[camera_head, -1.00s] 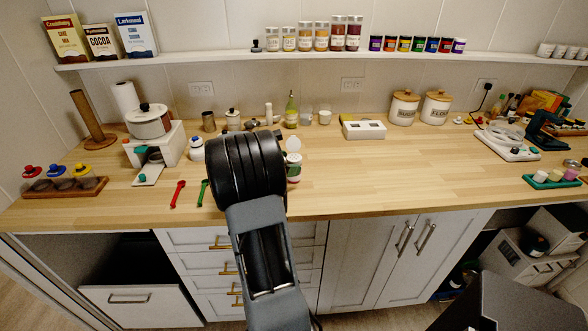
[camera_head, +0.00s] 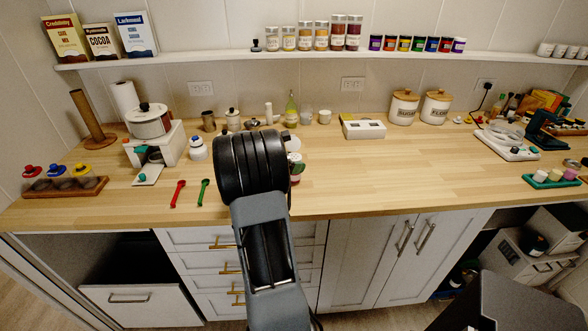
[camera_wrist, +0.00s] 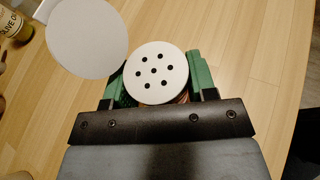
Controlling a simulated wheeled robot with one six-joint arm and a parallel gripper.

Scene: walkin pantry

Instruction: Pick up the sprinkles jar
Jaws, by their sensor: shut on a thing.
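The sprinkles jar shows in the wrist view as a round white top (camera_wrist: 156,64) with several holes, with a little of its reddish side below. My gripper (camera_wrist: 157,80) has a green fingertip pad on each side of the jar and is shut on it. A larger plain white disc (camera_wrist: 88,40) stands out beside the jar top; I cannot tell whether it is its open lid. In the head view my black wrist hides most of the jar, and only a small green and dark red part shows at the right. I cannot tell whether the jar touches the counter.
The wooden counter (camera_head: 400,175) is clear to the right. A red spoon (camera_head: 178,193) and a green spoon (camera_head: 203,192) lie to the left. A white box (camera_head: 363,128) is farther back right.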

